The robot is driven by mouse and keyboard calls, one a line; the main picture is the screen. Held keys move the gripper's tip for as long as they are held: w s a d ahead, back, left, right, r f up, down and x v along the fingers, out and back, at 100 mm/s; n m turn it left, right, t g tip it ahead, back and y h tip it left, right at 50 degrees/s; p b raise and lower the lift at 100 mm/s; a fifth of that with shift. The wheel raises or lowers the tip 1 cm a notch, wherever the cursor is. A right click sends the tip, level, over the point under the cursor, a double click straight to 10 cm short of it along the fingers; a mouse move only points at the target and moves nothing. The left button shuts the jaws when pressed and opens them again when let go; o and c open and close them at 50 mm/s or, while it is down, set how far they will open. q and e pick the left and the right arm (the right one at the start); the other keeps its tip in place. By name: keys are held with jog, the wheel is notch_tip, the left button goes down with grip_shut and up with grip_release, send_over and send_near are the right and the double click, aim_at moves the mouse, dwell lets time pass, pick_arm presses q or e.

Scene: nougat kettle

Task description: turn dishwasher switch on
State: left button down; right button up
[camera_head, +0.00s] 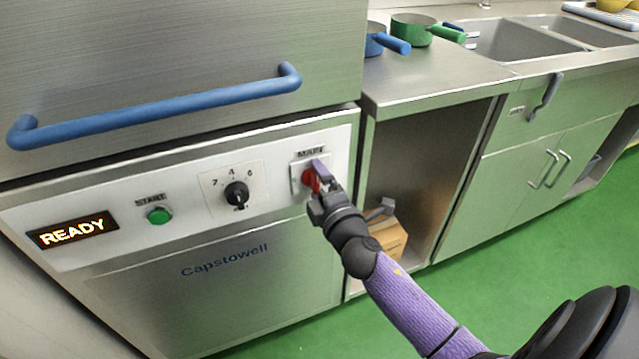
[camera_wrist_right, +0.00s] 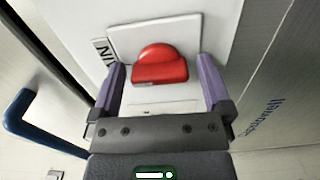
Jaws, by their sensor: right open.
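The dishwasher (camera_head: 230,285) stands at the left, with a control panel across its front. Its red main switch (camera_head: 309,180) sits on a white plate at the panel's right end, partly hidden by my right gripper (camera_head: 317,180). In the right wrist view the red switch (camera_wrist_right: 160,66) is ahead of and between the two purple fingers of my right gripper (camera_wrist_right: 165,92). The gripper is open, with a finger on each side of the switch and nothing held. I cannot tell whether the fingers touch it. The display (camera_head: 73,231) is lit and reads READY. My left gripper is not in view.
A green start button (camera_head: 159,215) and a black dial (camera_head: 237,193) are on the panel left of the switch. A blue handle bar (camera_head: 155,108) juts out above the panel. A counter with a blue pot (camera_head: 374,44) and green pot (camera_head: 412,29) is at right, above an open shelf with a box (camera_head: 388,238).

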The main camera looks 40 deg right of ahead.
pick_arm(q)
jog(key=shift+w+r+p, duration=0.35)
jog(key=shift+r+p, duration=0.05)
jog(key=shift+p, duration=0.1)
pick_arm(e)
jog(key=v, duration=1)
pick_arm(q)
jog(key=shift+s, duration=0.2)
